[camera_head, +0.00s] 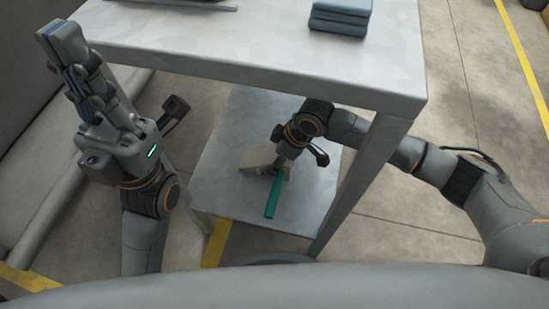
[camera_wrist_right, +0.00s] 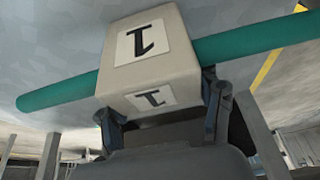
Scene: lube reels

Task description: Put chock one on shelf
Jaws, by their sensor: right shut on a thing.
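Chock one is a beige block (camera_head: 258,159) with a green bar (camera_head: 273,197) through it. In the right wrist view the block (camera_wrist_right: 150,62) shows a "1" label on two faces, and the bar sticks out on both sides. My right gripper (camera_head: 279,167) is shut on the block, with a finger on each side of it. It holds the chock over the lower shelf (camera_head: 225,185) of the grey table; I cannot tell whether they touch. My left gripper (camera_head: 65,58) is raised left of the table, away from the chock; its finger gap is unclear.
The table top (camera_head: 250,45) overhangs the shelf, and my right arm reaches in beneath it. A table leg (camera_head: 362,180) stands beside that arm. Blue folded items (camera_head: 340,17) lie on the top. The shelf around the chock looks clear.

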